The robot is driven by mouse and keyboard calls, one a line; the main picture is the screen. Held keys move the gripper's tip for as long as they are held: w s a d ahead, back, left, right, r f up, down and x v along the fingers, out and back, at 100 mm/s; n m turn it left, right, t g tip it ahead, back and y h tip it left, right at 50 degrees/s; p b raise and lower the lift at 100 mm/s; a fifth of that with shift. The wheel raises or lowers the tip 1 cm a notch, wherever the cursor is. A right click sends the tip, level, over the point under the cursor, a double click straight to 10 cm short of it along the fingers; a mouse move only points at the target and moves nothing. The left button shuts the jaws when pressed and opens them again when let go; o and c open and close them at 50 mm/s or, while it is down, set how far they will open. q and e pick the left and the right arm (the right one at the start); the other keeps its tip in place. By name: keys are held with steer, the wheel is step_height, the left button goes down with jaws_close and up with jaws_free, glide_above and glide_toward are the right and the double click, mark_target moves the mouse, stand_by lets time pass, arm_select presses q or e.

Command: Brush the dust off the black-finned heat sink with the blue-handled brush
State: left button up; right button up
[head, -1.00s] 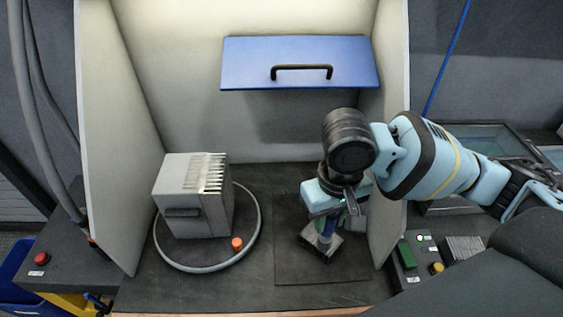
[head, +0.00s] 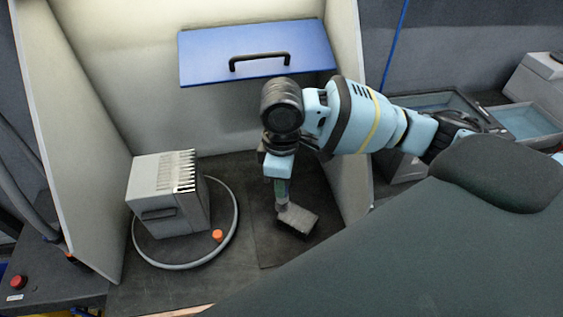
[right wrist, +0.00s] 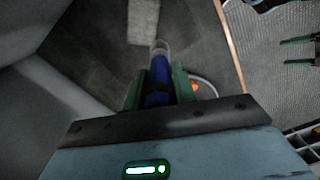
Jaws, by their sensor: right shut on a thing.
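My right gripper (head: 278,188) points down over a dark mat in the booth and is shut on the blue-handled brush. In the right wrist view the brush's blue handle (right wrist: 158,85) stands between the green fingertips. A pale grey block (head: 298,218) shows at the brush's lower end; I cannot tell whether it is the brush head or a separate piece, or what it touches. A grey box (head: 165,215) with a row of pale-edged fins on top stands left of the gripper, apart from it.
The grey box stands inside a round ring (head: 236,225) with an orange knob (head: 217,236). Booth walls (head: 85,150) rise left and right. A blue panel with a black handle (head: 258,52) is above. Trays (head: 530,120) lie outside at right.

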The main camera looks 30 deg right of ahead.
arm_select(q)
steer(key=shift+t, duration=0.6)
steer(key=w+r+p, duration=0.1)
steer(key=w+r, duration=0.1)
steer(key=w+r+p, duration=0.1)
steer(key=r, duration=0.1)
steer(key=shift+w+a+r+p, duration=0.1)
steer(key=shift+w+a+p, duration=0.25)
steer(key=shift+a, duration=0.05)
arm_select(e)
steer(key=w+n, duration=0.1)
steer(key=n, duration=0.3)
steer(key=w+d+n, duration=0.1)
steer(key=n, duration=0.3)
steer(key=w+n, duration=0.2)
steer(key=n, duration=0.3)
steer(key=shift+d, duration=0.3)
steer(key=shift+f, duration=0.1)
